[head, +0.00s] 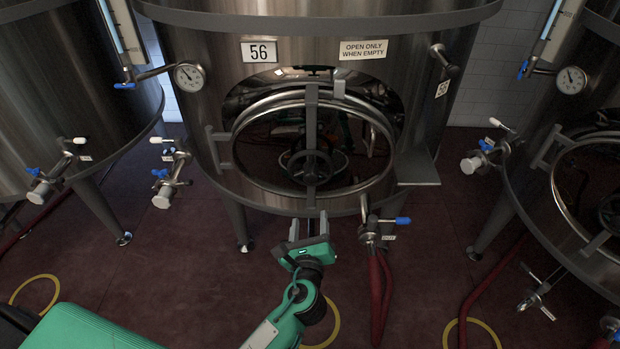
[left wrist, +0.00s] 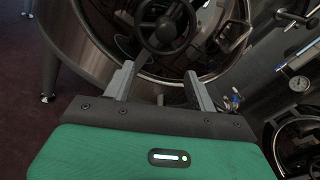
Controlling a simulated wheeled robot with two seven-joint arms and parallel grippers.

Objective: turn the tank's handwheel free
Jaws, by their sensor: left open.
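The tank (head: 210,120) numbered 56 stands in the middle, with an oval manway door (head: 262,178) low on its front. A dark handwheel (head: 311,167) sits at the door's centre on an upright bar. It also shows at the top of the left wrist view (left wrist: 166,25). My left gripper (head: 308,222) is just below the handwheel, at the tank's lower edge in the head view. Its two grey fingers are apart with nothing between them. In the left wrist view the fingers (left wrist: 160,82) point toward the wheel and do not visibly touch it. My right gripper is not seen.
A valve with a blue handle (head: 385,222) and red hoses (head: 378,290) are right of my left gripper. A small shelf (head: 417,168) juts out right of the door. Other tanks stand left (head: 60,90) and right (head: 590,130). The floor in front is mostly clear.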

